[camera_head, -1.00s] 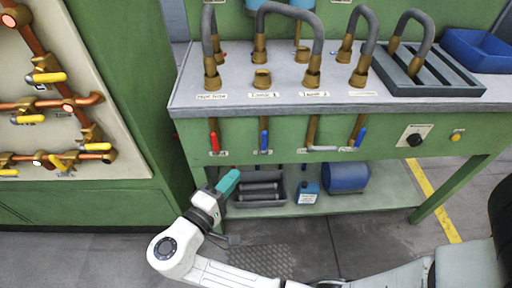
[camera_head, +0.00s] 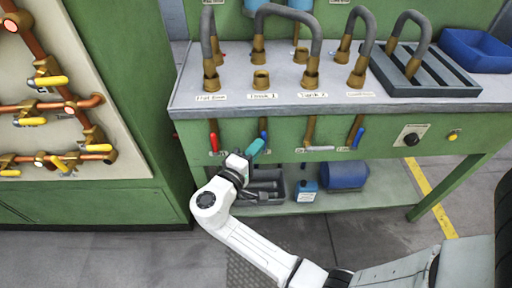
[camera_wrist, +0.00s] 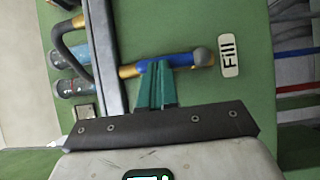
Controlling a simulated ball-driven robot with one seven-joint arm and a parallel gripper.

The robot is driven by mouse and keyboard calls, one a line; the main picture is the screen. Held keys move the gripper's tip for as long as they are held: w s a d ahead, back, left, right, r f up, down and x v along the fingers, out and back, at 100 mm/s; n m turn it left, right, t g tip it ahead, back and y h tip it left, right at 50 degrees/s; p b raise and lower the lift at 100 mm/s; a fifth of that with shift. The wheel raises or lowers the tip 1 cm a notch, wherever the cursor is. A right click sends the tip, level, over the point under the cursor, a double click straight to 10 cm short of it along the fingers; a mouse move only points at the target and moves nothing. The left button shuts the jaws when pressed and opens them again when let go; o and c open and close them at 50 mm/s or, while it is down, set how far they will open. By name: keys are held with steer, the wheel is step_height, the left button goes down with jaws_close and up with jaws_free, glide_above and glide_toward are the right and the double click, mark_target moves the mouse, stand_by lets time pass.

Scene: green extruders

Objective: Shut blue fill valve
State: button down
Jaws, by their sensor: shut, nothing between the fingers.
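The blue valve handle (camera_head: 263,124) hangs from its brass pipe under the bench edge, below the "Tank 1" label. Its lower part is hidden behind my gripper (camera_head: 254,147) in the head view. In the wrist view the blue handle (camera_wrist: 178,61) lies in line with the brass pipe, its rounded grey end beside a "Fill" label (camera_wrist: 229,58). My teal fingers (camera_wrist: 157,68) are shut together, their tips overlapping the handle's middle. I cannot tell whether they touch it. Nothing is held.
A red handle (camera_head: 213,141) hangs close to the left; a light grey one (camera_head: 319,148) and another blue one (camera_head: 357,137) are to the right.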

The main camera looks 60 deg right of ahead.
steer(key=shift+s+d+r+m+y, duration=0.15)
steer(key=shift+s+d+m+y, duration=0.1)
steer(key=shift+m+y, duration=0.25)
stand_by(0.4)
steer(key=s+d+f+m+t+y+b, duration=0.1)
steer(key=s+d+f+m+t+y, duration=0.1)
steer(key=m+y, duration=0.5)
steer(key=s+d+m+t, duration=0.1)
steer(key=s+t, duration=0.1)
steer(key=shift+s+d+m, duration=0.25)
steer(key=shift+s+m, duration=0.05)
steer(key=shift+m, duration=0.1)
steer(key=shift+w, duration=0.1)
stand_by(0.4)
steer(key=shift+w+a+f+b, duration=0.3)
steer(key=shift+w+a, duration=0.2)
steer(key=shift+r, duration=0.1)
